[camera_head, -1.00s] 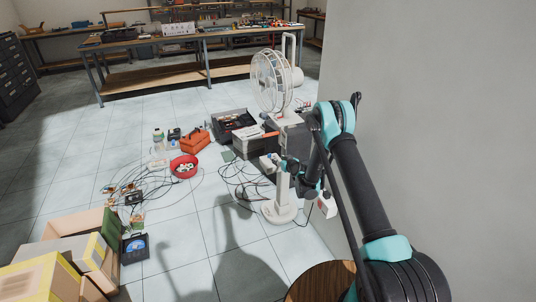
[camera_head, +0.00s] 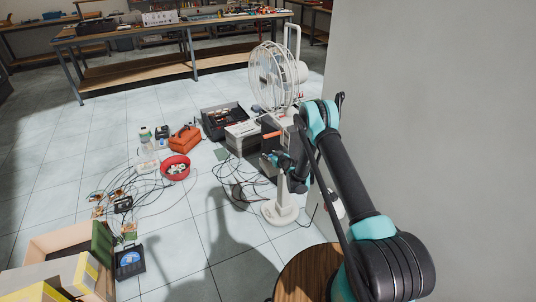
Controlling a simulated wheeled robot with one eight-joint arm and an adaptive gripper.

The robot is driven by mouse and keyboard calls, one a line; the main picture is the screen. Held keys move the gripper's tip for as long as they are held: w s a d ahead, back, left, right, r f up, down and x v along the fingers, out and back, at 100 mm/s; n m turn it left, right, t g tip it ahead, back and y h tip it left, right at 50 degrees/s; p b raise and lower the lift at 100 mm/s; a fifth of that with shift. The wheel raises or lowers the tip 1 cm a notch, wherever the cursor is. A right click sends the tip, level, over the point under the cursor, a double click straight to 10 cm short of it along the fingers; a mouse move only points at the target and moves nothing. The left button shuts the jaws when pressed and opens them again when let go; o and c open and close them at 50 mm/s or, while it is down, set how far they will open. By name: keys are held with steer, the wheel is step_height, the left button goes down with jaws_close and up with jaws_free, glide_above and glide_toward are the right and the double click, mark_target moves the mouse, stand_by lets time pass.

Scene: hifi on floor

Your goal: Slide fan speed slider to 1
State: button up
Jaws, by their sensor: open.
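The white pedestal fan (camera_head: 273,77) stands on the floor right of centre, upright, with a round cage head and a pale round base (camera_head: 280,211). My arm reaches up from the lower right and bends down in front of the fan's column. My gripper (camera_head: 273,158) is at the column's middle height, small in the picture and open, with nothing visible in it. I cannot tell whether it touches the fan. The fan speed slider cannot be made out; my arm covers part of the column.
A grey wall (camera_head: 440,110) stands close on the right. A round wooden top (camera_head: 306,275) is at the bottom. Cables, a red bowl (camera_head: 175,168), an orange toolbox (camera_head: 185,139) and a grey case (camera_head: 241,138) lie left of the fan. Open floor (camera_head: 195,235) lies front left.

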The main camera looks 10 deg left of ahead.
steer(key=shift+c, duration=0.3)
jaws_close()
